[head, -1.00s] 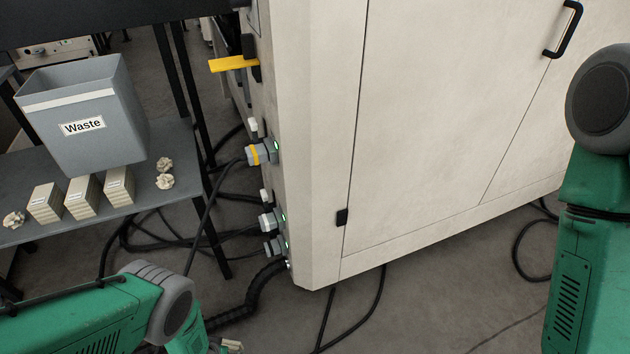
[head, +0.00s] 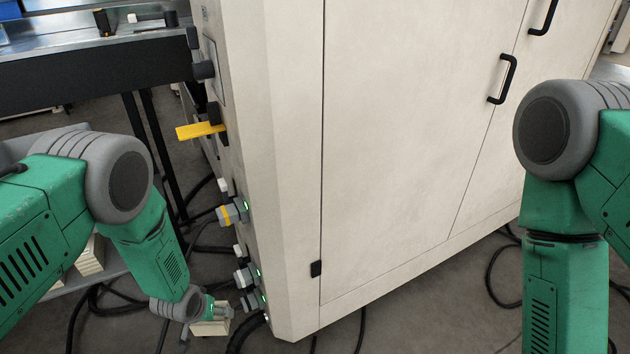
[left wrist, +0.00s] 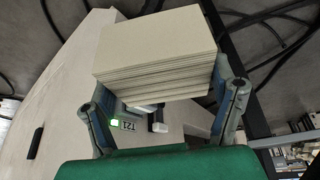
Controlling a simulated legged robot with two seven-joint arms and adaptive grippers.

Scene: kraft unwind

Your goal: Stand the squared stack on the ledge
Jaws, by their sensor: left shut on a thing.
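A pale cream stack of thin flat pieces (head: 208,327) is held low in front of the cabinet's left corner in the head view. My left gripper (head: 207,310) is shut on it. In the left wrist view the stack (left wrist: 155,48) sits between the two fingers of the gripper (left wrist: 162,92), its layered edges facing the camera and roughly lined up. It is clear of any surface that I can see. My right arm shows at the right, but its gripper is out of frame. A metal-topped bench (head: 150,38) stands at upper left; I cannot tell whether it is the ledge.
A large cream cabinet (head: 400,130) fills the middle. A yellow handle (head: 200,131) and cable plugs (head: 233,212) stick out from its left side. Black cables lie on the floor. Another cream stack (head: 91,256) shows partly behind my left arm on the grey shelf.

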